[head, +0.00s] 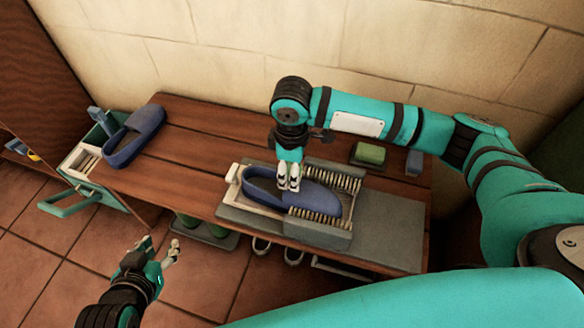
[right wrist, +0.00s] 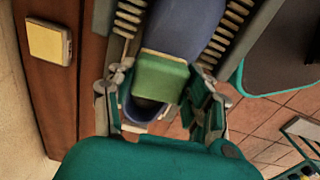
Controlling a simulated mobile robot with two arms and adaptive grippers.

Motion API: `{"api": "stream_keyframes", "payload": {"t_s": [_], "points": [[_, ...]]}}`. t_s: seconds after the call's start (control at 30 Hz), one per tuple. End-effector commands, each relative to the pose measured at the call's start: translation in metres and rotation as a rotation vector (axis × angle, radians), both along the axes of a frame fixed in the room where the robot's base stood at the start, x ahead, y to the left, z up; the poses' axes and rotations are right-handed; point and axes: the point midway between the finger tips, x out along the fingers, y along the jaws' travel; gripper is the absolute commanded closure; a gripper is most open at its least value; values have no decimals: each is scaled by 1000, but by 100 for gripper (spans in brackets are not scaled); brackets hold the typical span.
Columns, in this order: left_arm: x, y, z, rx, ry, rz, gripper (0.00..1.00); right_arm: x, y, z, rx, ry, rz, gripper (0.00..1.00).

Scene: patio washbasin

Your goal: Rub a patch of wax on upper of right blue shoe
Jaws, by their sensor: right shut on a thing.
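One blue shoe (head: 318,198) lies in a slatted holder (head: 322,231) with brush-like rows along its sides; it also shows in the right wrist view (right wrist: 188,25). The other blue shoe (head: 135,136) lies at the bench's left end. My right gripper (head: 289,184) points down over the first shoe's upper near its opening. In the right wrist view, my right gripper (right wrist: 158,88) is shut on a green block (right wrist: 161,76), which covers part of the shoe. I cannot tell whether the block touches it. No wax patch shows. My left gripper (head: 161,243) is open and empty, in front of the bench.
A small green-topped block (head: 370,153) and a blue-grey block (head: 414,162) stand behind the holder on the wooden bench (head: 200,130). More footwear (head: 262,245) sits below. The bench middle-left is clear.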

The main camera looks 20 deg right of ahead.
Motion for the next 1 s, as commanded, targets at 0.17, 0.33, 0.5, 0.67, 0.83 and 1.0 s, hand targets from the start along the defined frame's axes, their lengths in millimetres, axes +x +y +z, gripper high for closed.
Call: {"api": "stream_keyframes", "payload": {"t_s": [0.17, 0.33, 0.5, 0.67, 0.83, 1.0], "points": [[-13, 5, -8, 17, 77, 5, 60, 0, 0, 1, 0, 0, -1, 75], [-25, 9, -16, 32, 149, 11, 60, 1, 0, 1, 1, -1, -2, 75], [-38, 13, -17, 48, 217, 16, 60, 2, -1, 7, 0, -1, -3, 75], [-50, 18, -20, 61, 281, 21, 60, 2, -2, 2, 1, 1, -5, 75], [-64, 22, -21, 75, 350, 28, 60, 3, -2, 6, 1, 0, -6, 75], [-78, 26, -22, 89, 418, 33, 60, 3, -3, 11, 1, 0, -7, 75]]}}
